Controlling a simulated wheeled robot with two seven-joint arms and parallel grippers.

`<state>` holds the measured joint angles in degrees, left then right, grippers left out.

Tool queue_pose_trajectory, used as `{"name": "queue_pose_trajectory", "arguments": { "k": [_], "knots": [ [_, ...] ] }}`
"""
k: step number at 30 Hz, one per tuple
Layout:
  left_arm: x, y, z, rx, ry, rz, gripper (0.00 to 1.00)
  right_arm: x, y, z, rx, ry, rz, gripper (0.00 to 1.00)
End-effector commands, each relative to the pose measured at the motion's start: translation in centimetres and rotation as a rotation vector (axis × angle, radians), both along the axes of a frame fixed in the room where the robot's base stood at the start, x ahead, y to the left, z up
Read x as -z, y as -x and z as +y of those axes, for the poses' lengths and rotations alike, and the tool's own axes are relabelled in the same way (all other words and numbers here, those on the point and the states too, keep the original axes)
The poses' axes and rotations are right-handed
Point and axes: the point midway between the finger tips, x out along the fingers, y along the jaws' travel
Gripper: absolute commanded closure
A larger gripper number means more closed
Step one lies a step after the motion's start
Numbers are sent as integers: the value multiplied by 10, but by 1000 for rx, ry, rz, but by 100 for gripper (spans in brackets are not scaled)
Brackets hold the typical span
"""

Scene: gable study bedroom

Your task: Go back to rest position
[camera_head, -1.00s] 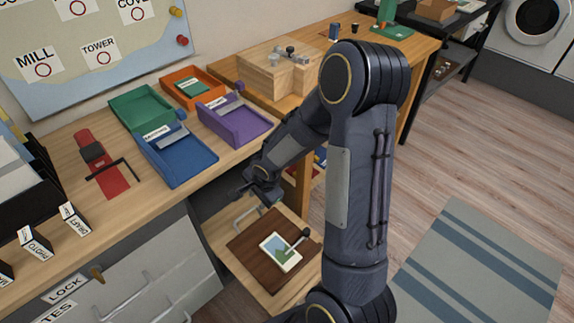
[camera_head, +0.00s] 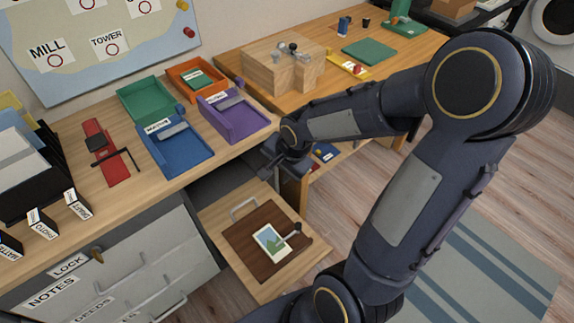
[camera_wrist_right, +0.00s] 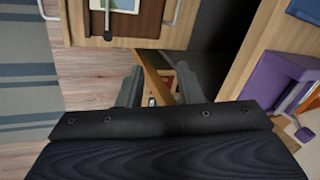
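My right gripper (camera_head: 268,172) hangs in the air in front of the desk edge, between the purple tray and the pulled-out drawer. In the right wrist view its two fingers (camera_wrist_right: 160,84) stand apart with nothing between them, so it is open and empty. My right arm bends across the right half of the head view. My left gripper is not in view.
A drawer (camera_head: 310,262) stands open below the gripper, with a picture card (camera_head: 271,242) on its brown board (camera_head: 245,238). A purple tray (camera_head: 236,125) and a blue tray (camera_head: 182,160) stand on the desk. A wooden block (camera_head: 270,72) sits behind. Floor shows at right.

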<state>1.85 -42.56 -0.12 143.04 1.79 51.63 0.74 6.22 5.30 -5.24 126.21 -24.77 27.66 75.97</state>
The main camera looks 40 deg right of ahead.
Motion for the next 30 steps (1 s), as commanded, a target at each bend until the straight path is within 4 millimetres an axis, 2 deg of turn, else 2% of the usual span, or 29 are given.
{"name": "queue_pose_trajectory", "arguments": {
  "k": [17,20,23,25,27,30],
  "knots": [
    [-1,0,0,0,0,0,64,-3,1,0,-9,2,-2,68],
    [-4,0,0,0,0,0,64,-9,3,1,-21,4,-7,68],
    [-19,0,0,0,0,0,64,-38,15,4,-90,17,-27,68],
    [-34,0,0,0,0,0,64,-71,31,10,-189,35,-55,68],
    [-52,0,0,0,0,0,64,-108,52,19,-317,55,-92,68],
    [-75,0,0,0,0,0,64,-151,85,35,-522,89,-154,68]
  ]
}}
